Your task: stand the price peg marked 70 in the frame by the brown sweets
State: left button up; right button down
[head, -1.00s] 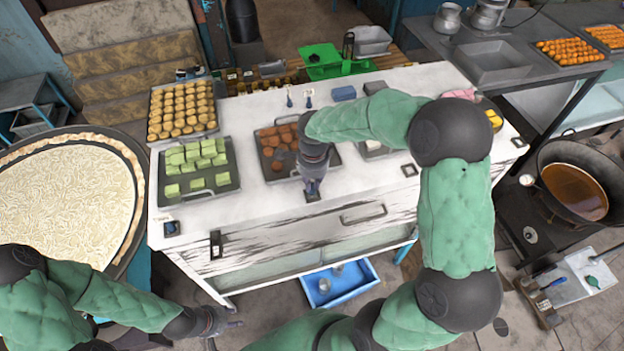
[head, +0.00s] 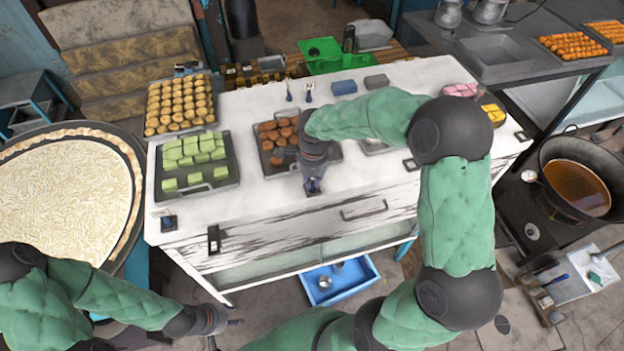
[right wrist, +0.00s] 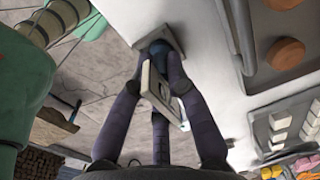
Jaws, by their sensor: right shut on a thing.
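My right gripper (head: 313,187) is low at the counter's front edge, in front of the tray of brown sweets (head: 268,160). In the right wrist view its dark fingers (right wrist: 160,72) are shut on a price peg with a pale square tag (right wrist: 156,92). The number on the tag is not readable. The gripper largely hides this spot in the head view. My left gripper (head: 225,322) is low in front of the counter; its jaw state is unclear.
Trays of green sweets (head: 222,180) and round golden sweets (head: 182,102) stand to the left. Two pegs (head: 289,92) (head: 308,92) stand at the counter's back. Another dark frame (head: 168,222) is at its front left. A blue crate (head: 340,281) is on the floor below.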

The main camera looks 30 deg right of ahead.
jog(key=shift+f, duration=0.1)
dwell(0.4)
jog(key=c, duration=1.1)
grip_release()
jog(key=shift+c, duration=0.2)
notch_tip(320, 180, up, 12)
jog(key=shift+s, duration=0.35)
jog(key=shift+f, duration=0.1)
